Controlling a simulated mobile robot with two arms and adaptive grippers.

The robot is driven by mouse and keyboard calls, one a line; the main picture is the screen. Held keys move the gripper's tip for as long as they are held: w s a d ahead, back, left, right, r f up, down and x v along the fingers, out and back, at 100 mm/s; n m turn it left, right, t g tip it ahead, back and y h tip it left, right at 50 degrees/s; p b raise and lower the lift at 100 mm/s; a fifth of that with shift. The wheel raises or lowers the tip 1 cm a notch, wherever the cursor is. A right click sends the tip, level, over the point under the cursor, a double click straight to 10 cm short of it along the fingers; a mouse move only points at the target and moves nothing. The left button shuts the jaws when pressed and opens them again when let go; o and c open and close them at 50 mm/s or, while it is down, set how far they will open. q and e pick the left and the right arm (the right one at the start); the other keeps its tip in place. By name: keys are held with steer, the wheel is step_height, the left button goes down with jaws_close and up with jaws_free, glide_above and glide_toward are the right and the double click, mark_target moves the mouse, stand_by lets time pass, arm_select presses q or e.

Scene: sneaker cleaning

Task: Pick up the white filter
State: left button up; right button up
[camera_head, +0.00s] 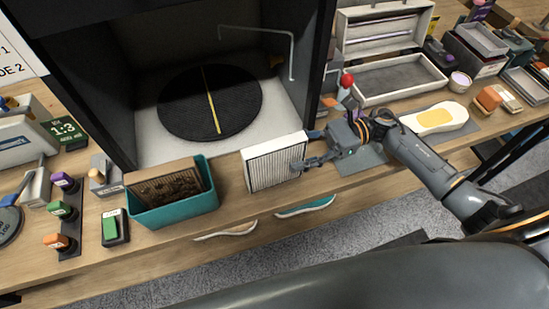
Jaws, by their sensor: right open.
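The white filter (272,164) is a pleated panel in a pale frame. It stands upright on the wooden bench in front of the dark booth, right of the teal bin. My right gripper (303,150) comes in from the right and is open. Its fingers are at the filter's right end, one toward the back and one toward the front. I cannot tell whether they touch the filter. My left gripper is not in view.
A teal bin (176,208) holding a brown dirty panel stands left of the filter. The booth has a round black turntable (209,101). An open grey case (399,78) and a white shoe sole (434,118) lie to the right.

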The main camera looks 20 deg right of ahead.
mark_target(275, 161)
steer(key=a+p, duration=0.2)
steer(key=a, duration=0.1)
steer(key=s+a+p, duration=0.1)
steer(key=shift+a+r, duration=0.35)
steer(key=shift+a, duration=0.05)
steer(key=shift+a+f, duration=0.15)
steer(key=shift+a, duration=0.1)
steer(key=shift+f, duration=0.1)
jaws_close()
